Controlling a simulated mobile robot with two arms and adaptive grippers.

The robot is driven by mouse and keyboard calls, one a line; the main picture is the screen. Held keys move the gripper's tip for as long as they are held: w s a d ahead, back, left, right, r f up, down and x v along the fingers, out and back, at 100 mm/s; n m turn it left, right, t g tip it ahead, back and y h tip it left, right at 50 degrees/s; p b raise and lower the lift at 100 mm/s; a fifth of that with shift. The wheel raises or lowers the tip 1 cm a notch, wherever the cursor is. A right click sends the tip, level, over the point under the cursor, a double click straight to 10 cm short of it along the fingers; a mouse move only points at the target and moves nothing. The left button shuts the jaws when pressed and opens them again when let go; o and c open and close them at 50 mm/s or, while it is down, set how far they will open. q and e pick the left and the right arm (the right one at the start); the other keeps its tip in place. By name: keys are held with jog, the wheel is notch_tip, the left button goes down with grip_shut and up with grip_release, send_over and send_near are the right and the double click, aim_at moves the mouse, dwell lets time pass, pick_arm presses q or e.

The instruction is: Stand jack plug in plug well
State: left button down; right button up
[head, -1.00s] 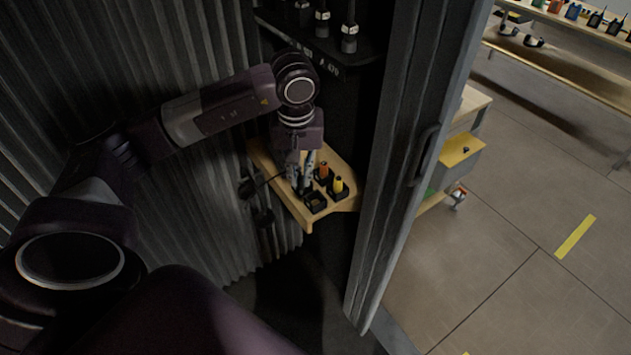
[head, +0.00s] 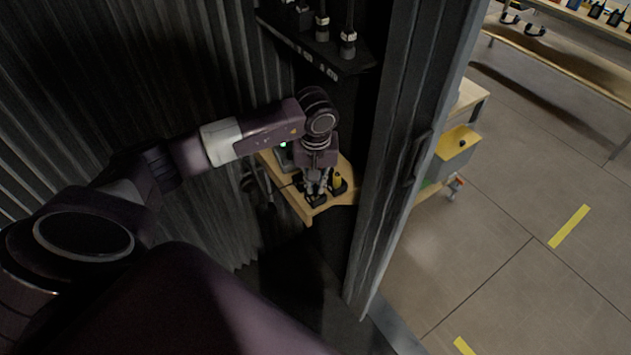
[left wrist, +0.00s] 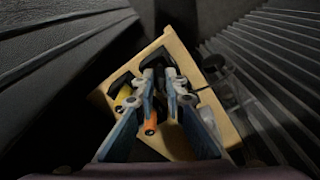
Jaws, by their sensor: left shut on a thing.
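My left gripper (head: 316,187) is low over the front of a small wooden shelf (head: 302,212). In the left wrist view its two fingertips (left wrist: 161,76) are close together, shut on a small dark thing, taken as the jack plug; it is mostly hidden between them. The fingertips are at a black square well (head: 317,200) near the shelf's front corner. I cannot tell whether the plug is inside the well or above it. A yellow plug (head: 337,180) stands in a neighbouring black well. An orange plug (left wrist: 150,125) shows beside the fingers in the left wrist view. My right gripper is not in view.
A corrugated dark wall (head: 150,90) is left of the shelf, and a dark door frame (head: 390,180) stands close on the right. A black rack (head: 325,60) with upright handsets is above.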

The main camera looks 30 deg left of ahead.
pick_arm(q)
jog(key=shift+f, duration=0.1)
jog(key=c, duration=2)
grip_release()
jog(key=shift+r, duration=0.45)
jog(key=r+b, duration=0.1)
jog(key=r, duration=0.2)
jog(key=r+b, duration=0.1)
jog(key=r, duration=0.3)
jog(key=s+r+b, duration=0.1)
jog(key=r+b, duration=0.1)
jog(key=r, duration=0.2)
jog(key=shift+s+d+r, duration=0.1)
jog(key=shift+d+r, duration=0.1)
jog(key=shift+d, duration=0.15)
